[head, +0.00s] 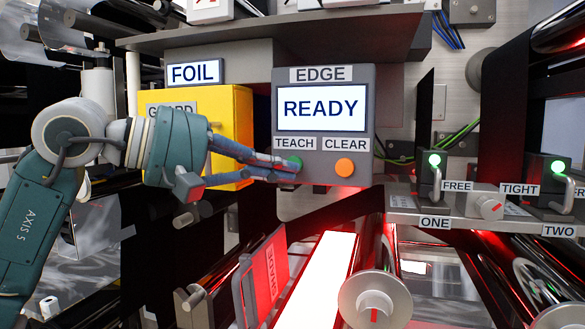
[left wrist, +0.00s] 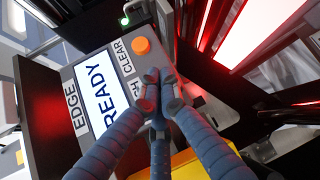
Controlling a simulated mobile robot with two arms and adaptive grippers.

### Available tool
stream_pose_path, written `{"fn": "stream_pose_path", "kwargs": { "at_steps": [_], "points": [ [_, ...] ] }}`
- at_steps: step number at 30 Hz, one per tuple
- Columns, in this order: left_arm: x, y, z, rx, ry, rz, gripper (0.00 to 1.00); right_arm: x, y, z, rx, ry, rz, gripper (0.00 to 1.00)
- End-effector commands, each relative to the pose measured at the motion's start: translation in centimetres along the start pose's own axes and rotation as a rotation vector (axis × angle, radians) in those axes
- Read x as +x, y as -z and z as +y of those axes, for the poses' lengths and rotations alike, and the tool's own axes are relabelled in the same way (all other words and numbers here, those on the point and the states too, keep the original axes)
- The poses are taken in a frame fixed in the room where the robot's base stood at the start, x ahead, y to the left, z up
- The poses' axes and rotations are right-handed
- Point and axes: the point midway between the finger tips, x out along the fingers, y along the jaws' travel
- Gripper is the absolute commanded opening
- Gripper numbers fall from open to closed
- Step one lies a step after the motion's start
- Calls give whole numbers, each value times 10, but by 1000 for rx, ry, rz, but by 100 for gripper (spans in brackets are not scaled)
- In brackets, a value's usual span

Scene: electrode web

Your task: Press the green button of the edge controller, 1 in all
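The edge controller (head: 365,165) is a grey box labelled EDGE. Its screen reads READY. Its green button (head: 294,161) sits under the TEACH label, with an orange button (head: 345,168) to its right under CLEAR. My left gripper (head: 288,170) reaches in from the left with its blue-grey fingers drawn together, holding nothing. Its fingertips overlap the lower part of the green button; whether they touch or press it I cannot tell. In the left wrist view the fingertips (left wrist: 160,88) hide the green button, while the orange button (left wrist: 141,46) shows clear. My right gripper is out of view.
A yellow guard box (head: 243,130) stands left of the controller, behind my left gripper. A dark shelf (head: 300,38) runs above. At right, a ledge carries switches with green lamps (head: 434,160). Below are a glowing strip (head: 320,275) and rollers.

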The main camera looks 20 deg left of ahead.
Motion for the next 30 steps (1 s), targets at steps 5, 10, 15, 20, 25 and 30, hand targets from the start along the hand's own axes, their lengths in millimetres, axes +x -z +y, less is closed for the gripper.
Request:
{"fn": "stream_pose_path", "kwargs": {
  "at_steps": [5, 10, 15, 20, 25, 30],
  "points": [
    [0, 0, 0, 0, 0, 0, 0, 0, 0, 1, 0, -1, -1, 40],
    [-4, -4, -2, 3, -1, 0, 0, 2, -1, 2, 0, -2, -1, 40],
    [-16, -15, -7, 4, -1, 1, 0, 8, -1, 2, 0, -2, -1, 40],
    [-26, -25, -11, 3, -1, 0, 0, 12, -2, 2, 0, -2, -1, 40],
    [-34, -32, -14, 2, 0, 1, 0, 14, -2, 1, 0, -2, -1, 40],
    [-35, -34, -14, 1, 1, 0, 0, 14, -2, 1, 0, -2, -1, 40]
  ]
}}
